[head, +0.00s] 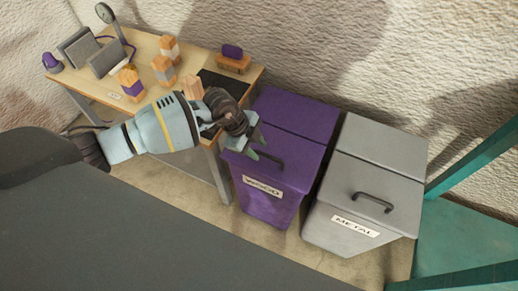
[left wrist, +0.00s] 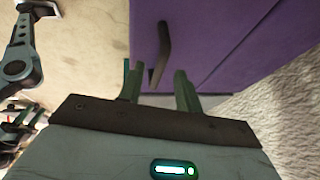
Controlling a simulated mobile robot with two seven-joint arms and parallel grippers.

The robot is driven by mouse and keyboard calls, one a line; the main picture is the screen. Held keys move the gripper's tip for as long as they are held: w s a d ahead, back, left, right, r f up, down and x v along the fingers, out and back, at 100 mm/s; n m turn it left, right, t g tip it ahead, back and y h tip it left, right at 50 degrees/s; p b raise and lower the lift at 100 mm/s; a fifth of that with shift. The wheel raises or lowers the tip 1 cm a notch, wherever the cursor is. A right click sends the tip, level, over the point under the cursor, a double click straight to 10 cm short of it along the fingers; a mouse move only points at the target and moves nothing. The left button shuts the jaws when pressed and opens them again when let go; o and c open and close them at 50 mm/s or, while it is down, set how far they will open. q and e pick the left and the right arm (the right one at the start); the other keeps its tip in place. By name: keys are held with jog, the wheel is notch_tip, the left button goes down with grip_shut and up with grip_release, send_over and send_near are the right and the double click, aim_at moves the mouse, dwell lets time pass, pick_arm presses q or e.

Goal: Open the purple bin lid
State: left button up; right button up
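The purple bin (head: 268,190) stands on the floor with a "WOOD" label on its front. Its purple lid (head: 278,150) lies shut, with a dark bar handle (head: 268,160) near the front edge. My left gripper (head: 257,139) is open and empty just above the lid, close to the handle. In the left wrist view the handle (left wrist: 164,45) shows ahead of my left gripper (left wrist: 158,78), roughly in line with the gap between the fingers and apart from them. My right gripper is not in the head view; part of an arm, seemingly my right, shows in the left wrist view.
A grey bin (head: 355,215) labelled "METAL" stands close to the right of the purple bin. A wooden desk (head: 140,60) at the left holds several wooden blocks, a lamp (head: 104,13) and a black mat. Teal framing is at the right. A rough wall is behind.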

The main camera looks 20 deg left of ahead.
pick_arm(q)
jog(key=shift+x, duration=0.8)
jog(key=shift+c, duration=0.4)
grip_shut()
